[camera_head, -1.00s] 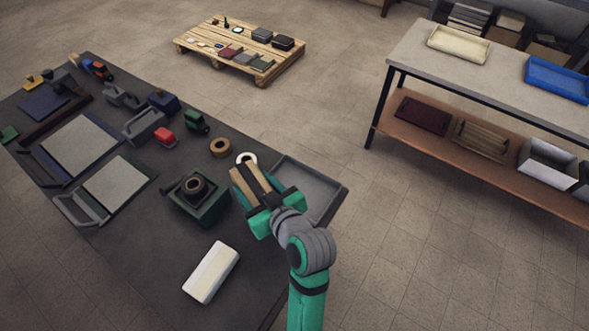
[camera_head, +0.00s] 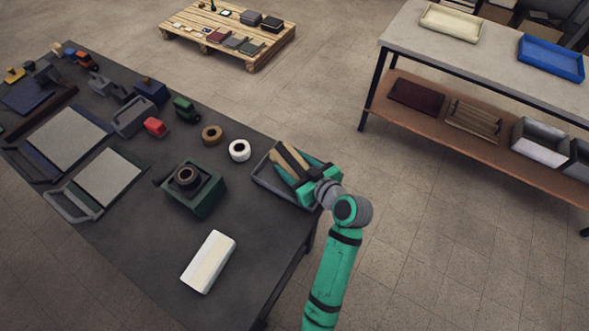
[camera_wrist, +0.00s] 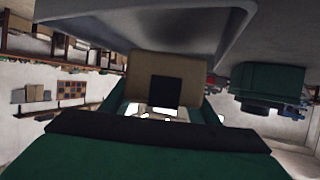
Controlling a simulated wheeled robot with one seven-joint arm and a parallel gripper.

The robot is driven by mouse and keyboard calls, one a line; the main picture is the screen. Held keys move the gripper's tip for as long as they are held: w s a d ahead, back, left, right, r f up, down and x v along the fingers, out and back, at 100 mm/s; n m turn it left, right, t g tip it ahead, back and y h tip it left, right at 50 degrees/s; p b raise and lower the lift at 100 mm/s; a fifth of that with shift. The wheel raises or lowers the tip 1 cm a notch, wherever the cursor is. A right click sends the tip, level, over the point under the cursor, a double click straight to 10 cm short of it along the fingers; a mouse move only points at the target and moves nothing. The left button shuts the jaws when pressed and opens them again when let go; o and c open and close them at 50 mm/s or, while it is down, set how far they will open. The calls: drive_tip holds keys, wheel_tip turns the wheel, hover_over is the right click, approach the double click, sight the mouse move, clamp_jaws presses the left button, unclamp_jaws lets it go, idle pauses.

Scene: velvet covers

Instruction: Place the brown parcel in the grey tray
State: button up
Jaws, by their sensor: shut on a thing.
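The brown parcel (camera_head: 290,160) is between the jaws of my gripper (camera_head: 299,172), with a dark patch on its face in the wrist view (camera_wrist: 140,75). My gripper is shut on it. The grey tray (camera_head: 264,175) sits at the right end of the dark table. In the head view the parcel and gripper lie within the tray's outline and hide much of its inside. The tray's grey wall also fills the top of the wrist view (camera_wrist: 205,35). I cannot tell whether the parcel touches the tray floor.
A white tape roll (camera_head: 240,150) and a brown roll (camera_head: 212,135) lie left of the tray. A green box-like device (camera_head: 203,195) and a cream block (camera_head: 208,262) are nearer. A shelf bench (camera_head: 480,62) stands at right, with open floor between.

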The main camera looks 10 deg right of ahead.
sight(294, 169)
drive_tip(key=shift+w+d+f, duration=0.15)
drive_tip(key=shift+d+f, duration=0.1)
drive_tip(key=shift+f, duration=0.1)
wheel_tip(294, 169, down, 2)
drive_tip(key=shift+f, duration=0.55)
drive_tip(key=shift+f, duration=0.1)
drive_tip(key=o, duration=1.4)
drive_tip(key=shift+f, duration=0.1)
